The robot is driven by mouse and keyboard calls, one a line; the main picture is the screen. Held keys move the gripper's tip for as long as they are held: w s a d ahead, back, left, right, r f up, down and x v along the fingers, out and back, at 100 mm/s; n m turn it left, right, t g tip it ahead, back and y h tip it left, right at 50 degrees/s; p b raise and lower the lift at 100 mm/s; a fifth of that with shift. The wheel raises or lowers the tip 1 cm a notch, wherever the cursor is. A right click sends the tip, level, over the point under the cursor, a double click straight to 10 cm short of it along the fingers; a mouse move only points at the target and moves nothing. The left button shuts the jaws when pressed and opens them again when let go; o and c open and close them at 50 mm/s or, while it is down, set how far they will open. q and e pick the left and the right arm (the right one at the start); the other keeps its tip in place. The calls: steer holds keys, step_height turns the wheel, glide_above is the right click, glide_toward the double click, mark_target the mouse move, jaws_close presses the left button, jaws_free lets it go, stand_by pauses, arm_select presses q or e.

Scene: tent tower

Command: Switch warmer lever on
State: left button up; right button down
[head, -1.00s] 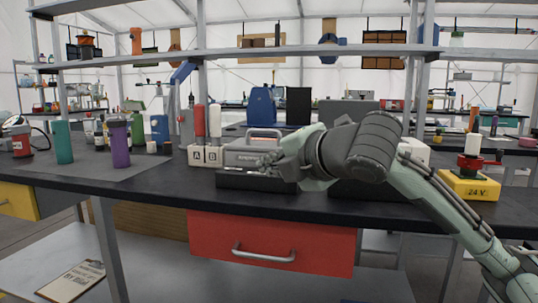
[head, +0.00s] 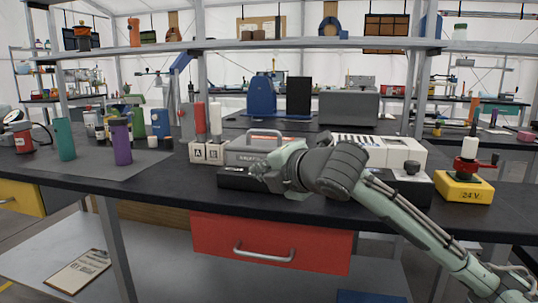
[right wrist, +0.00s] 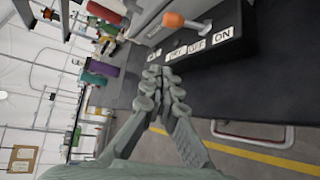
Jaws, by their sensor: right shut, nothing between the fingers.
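The warmer is a grey box with a bar handle (head: 262,150) on a black base (head: 232,180), on the bench. In the right wrist view an orange-tipped lever (right wrist: 176,19) stands out over a black panel with white OFF labels and an ON label (right wrist: 222,35). I cannot tell the lever's exact setting. My right gripper (head: 262,172) is shut and empty at the front of the warmer. In the right wrist view its fingertips (right wrist: 163,82) are close to the labelled panel, apart from the orange tip. My left gripper is out of view.
A white block marked A and B (head: 206,151) stands just left of the warmer. A white device (head: 390,150) is at its right, behind my arm, and a yellow 24 V box (head: 463,187) is farther right. A red drawer (head: 272,242) hangs below the bench.

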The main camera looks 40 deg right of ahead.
steer(key=x, duration=0.3)
steer(key=shift+w+f, duration=0.1)
steer(key=shift+w, duration=0.1)
steer(key=d, duration=0.1)
steer(key=d+r, duration=0.1)
steer(key=shift+s+d, duration=0.25)
steer(key=shift+d, duration=0.05)
steer(key=shift+s+d+r, duration=0.15)
steer(key=shift+d+r, duration=0.05)
steer(key=shift+d, duration=0.3)
